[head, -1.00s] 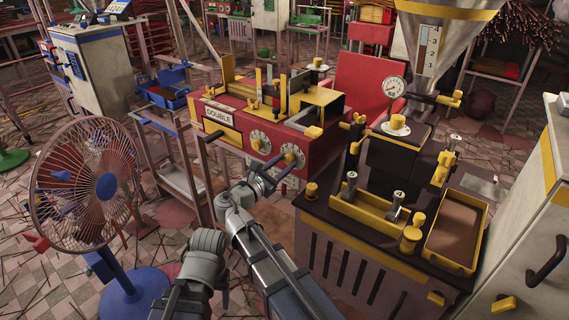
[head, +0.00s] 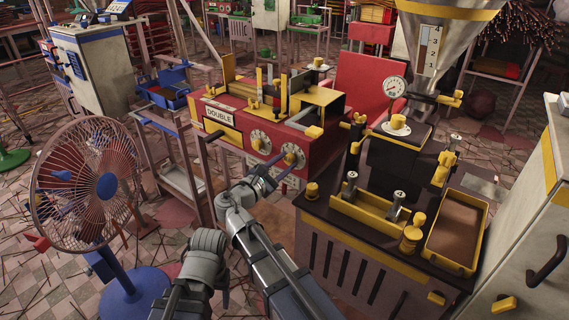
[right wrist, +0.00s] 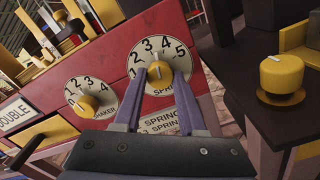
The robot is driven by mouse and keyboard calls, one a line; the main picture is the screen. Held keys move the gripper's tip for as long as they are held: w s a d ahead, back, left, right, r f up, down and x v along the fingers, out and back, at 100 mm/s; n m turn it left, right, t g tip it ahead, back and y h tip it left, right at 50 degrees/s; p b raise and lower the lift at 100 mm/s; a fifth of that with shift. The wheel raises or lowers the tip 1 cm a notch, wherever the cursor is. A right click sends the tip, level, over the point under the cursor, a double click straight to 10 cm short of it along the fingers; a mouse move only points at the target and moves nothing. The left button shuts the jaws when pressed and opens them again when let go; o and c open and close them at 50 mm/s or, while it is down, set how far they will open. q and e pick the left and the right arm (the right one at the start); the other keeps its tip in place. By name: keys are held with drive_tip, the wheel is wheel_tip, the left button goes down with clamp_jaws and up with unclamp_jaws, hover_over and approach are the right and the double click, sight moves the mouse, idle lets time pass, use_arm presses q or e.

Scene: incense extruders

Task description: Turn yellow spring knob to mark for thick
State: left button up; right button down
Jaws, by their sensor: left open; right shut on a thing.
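The yellow spring knob (right wrist: 160,71) sits on a round white dial (right wrist: 142,82) numbered 1 to 5 on the front of a red machine; its label begins "SPRING". In the head view the knob (head: 293,152) is the right one of two. My right gripper (right wrist: 159,82) is shut on the knob, one purple finger on each side. The fingers cover parts of the dial's lower edge and label.
A second yellow knob (right wrist: 88,105) on the "SHAKER" dial is just left. A dark bench (head: 330,218) with a yellow tray (head: 455,228) and several knobs stands close on the right. A fan (head: 90,185) stands at the left.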

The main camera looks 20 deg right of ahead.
drive_tip(key=shift+m, duration=2.2)
drive_tip(key=shift+c, duration=2.4)
unclamp_jaws()
drive_tip(key=shift+s, duration=0.1)
